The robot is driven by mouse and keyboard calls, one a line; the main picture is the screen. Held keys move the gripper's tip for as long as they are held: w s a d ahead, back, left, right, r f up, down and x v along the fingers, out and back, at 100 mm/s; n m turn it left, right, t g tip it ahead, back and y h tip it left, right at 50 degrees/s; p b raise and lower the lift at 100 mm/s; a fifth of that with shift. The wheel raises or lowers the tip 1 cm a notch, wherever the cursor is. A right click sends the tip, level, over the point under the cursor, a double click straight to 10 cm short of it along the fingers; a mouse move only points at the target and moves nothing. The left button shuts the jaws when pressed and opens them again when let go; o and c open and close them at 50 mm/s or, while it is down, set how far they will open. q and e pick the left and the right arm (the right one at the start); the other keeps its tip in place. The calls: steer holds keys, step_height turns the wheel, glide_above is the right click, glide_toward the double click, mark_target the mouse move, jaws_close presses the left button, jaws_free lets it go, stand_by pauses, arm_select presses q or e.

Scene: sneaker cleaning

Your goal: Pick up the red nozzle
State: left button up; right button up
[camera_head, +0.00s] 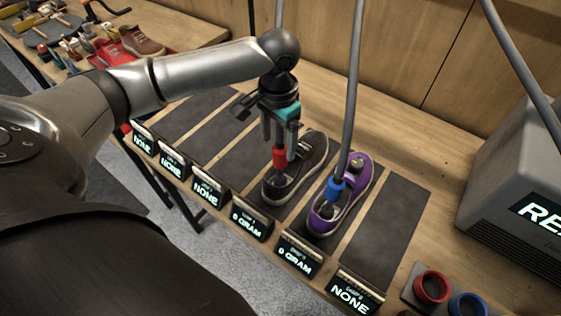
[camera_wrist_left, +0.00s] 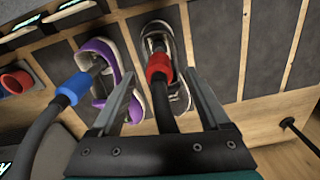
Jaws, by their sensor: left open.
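The red nozzle (camera_head: 280,157) stands with its tip in the opening of the black sneaker (camera_head: 305,160). In the left wrist view the red nozzle (camera_wrist_left: 159,66) lies just past the fingertips, with its dark hose running back between the fingers. My left gripper (camera_head: 280,140) is above the nozzle, fingers pointing down. It is open, one finger on each side of the hose (camera_wrist_left: 161,105), and not closed on anything. The black sneaker also shows in the left wrist view (camera_wrist_left: 181,95). My right gripper is not in view.
A blue nozzle (camera_head: 336,189) on a grey hose stands in the purple sneaker (camera_head: 357,170) beside the black one. Small display signs (camera_head: 252,222) line the table's front edge. Red (camera_head: 432,287) and blue (camera_head: 468,304) ring holders and a grey machine (camera_head: 520,180) are at the right.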

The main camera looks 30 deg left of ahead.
mark_target(280, 157)
arm_select(q)
steer(key=shift+w+d+f+b, duration=0.1)
steer(key=shift+f+b, duration=0.05)
steer(key=shift+f, duration=1.35)
steer(key=shift+w+f+b, duration=0.1)
steer(key=shift+f+b, duration=0.05)
steer(key=shift+f, duration=1.35)
steer(key=shift+c, duration=0.3)
jaws_close()
steer(key=shift+r, duration=0.1)
